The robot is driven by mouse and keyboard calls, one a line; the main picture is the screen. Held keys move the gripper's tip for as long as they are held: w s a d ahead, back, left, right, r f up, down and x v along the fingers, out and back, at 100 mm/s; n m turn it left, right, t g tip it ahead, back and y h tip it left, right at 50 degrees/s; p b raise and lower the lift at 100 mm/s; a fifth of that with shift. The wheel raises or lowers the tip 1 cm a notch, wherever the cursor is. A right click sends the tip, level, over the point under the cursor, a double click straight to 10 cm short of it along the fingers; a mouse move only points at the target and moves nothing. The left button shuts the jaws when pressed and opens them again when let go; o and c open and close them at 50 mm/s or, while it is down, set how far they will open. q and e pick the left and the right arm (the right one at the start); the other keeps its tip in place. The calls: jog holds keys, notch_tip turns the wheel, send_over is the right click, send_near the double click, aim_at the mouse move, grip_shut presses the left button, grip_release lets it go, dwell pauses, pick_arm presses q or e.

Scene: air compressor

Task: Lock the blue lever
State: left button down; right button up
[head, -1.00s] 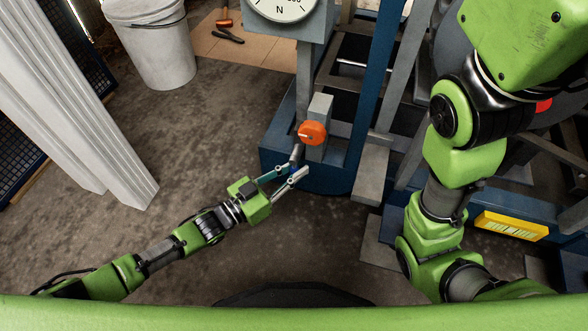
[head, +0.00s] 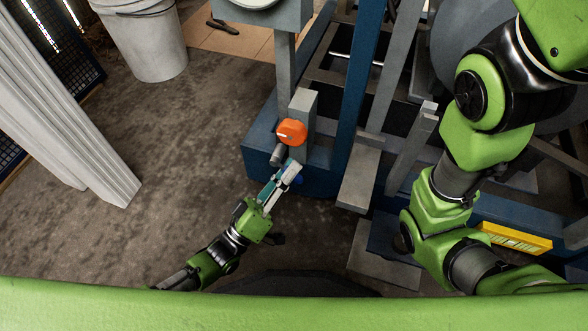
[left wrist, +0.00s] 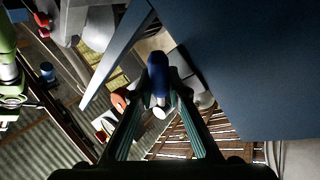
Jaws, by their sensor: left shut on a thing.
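The blue lever (head: 299,180) shows as a small blue piece at my left gripper's fingertips in the head view, beside a grey pipe fitting (head: 278,155). Most of it is hidden there by the fingers. In the left wrist view the blue lever (left wrist: 158,68) stands out as a rounded blue handle between the fingertips. My left gripper (head: 290,170) is shut on it; its fingers also show in the left wrist view (left wrist: 160,97). My right arm is at the right of the head view, but its gripper is out of frame.
An orange knob (head: 291,132) on a grey post (head: 303,104) sits just above the lever. The blue compressor frame (head: 330,180) is close on the right. A white bucket (head: 148,42) stands at the back left.

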pick_arm(q)
jog(key=shift+s+d+r+n+t+y, duration=0.15)
jog(key=shift+n+t+y, duration=0.2)
jog(key=shift+n, duration=0.35)
jog(key=shift+w+d+r+n+t+y, duration=0.1)
jog(key=shift+n+t+y, duration=0.15)
jog(key=shift+n+t, duration=0.35)
jog(key=shift+n, duration=0.3)
jog(key=c, duration=2.2)
grip_release()
jog(key=v, duration=1.2)
jog(key=shift+s+a+r, duration=0.1)
jog(key=shift+r, duration=0.05)
